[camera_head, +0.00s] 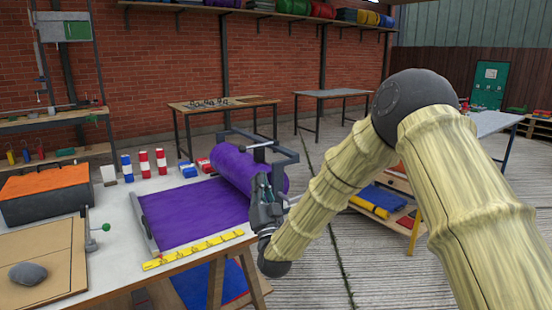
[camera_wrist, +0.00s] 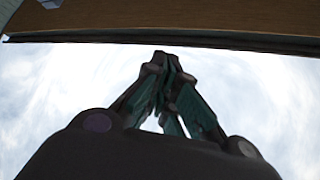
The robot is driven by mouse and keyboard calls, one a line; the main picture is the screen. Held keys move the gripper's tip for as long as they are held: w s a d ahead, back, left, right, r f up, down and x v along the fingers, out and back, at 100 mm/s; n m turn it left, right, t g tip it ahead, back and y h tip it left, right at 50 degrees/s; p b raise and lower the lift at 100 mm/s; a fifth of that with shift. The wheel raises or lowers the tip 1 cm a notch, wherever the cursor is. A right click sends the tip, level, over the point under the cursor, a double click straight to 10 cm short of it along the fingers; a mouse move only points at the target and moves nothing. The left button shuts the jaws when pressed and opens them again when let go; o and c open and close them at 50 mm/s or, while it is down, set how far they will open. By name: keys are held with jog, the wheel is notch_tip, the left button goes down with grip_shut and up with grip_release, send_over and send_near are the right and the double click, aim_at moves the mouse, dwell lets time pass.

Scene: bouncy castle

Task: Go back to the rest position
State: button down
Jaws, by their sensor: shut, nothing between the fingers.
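My gripper (camera_head: 262,180) is in the middle of the head view, at the right end of the worktable and in front of the purple roll (camera_head: 232,165). Its fingers point upward in the picture and are closed together. Whether it touches the roll, I cannot tell. In the wrist view my gripper (camera_wrist: 160,62) shows its fingertips meeting, with nothing between them. My arm comes in from the right and bends down toward the gripper.
The white worktable (camera_head: 120,205) carries a purple sheet (camera_head: 190,212), a yellow ruler (camera_head: 195,250), an orange-topped box (camera_head: 45,185), a grey stone (camera_head: 27,274) and striped blocks (camera_head: 145,164). A low shelf (camera_head: 400,220) stands right. Concrete floor (camera_head: 345,170) lies open behind.

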jog(key=s+d+f+n+g+h, duration=0.1)
jog(key=s+d+f+g, duration=0.15)
jog(key=f, duration=0.65)
jog(key=s+d+f+g, duration=0.1)
jog(key=d+f+g, duration=0.15)
jog(key=f, duration=0.65)
jog(key=s+d+f+n+g+h, duration=0.1)
jog(key=s+f+g, duration=0.15)
jog(key=f, duration=0.75)
jog(key=s+d+f+g+h, duration=0.1)
jog(key=s+d+f+g, duration=0.25)
jog(key=s+f, duration=0.45)
jog(key=s+d+f+g+h, duration=0.1)
jog(key=s+d+f+g, duration=0.2)
jog(key=s+d+f, duration=0.45)
jog(key=s+d+f+g+h, duration=0.1)
jog(key=s+d+f+g, duration=0.25)
jog(key=s, duration=0.75)
jog(key=s+d+f+g+h, duration=0.1)
jog(key=s+d+f+g, duration=0.3)
jog(key=s, duration=0.6)
jog(key=s+d+f+g, duration=0.3)
jog(key=s+f, duration=0.2)
jog(key=s, duration=0.6)
notch_tip(320, 180, up, 13)
jog(key=p, duration=1.2)
jog(key=shift+n+h+p, duration=0.3)
jog(key=shift+p, duration=0.1)
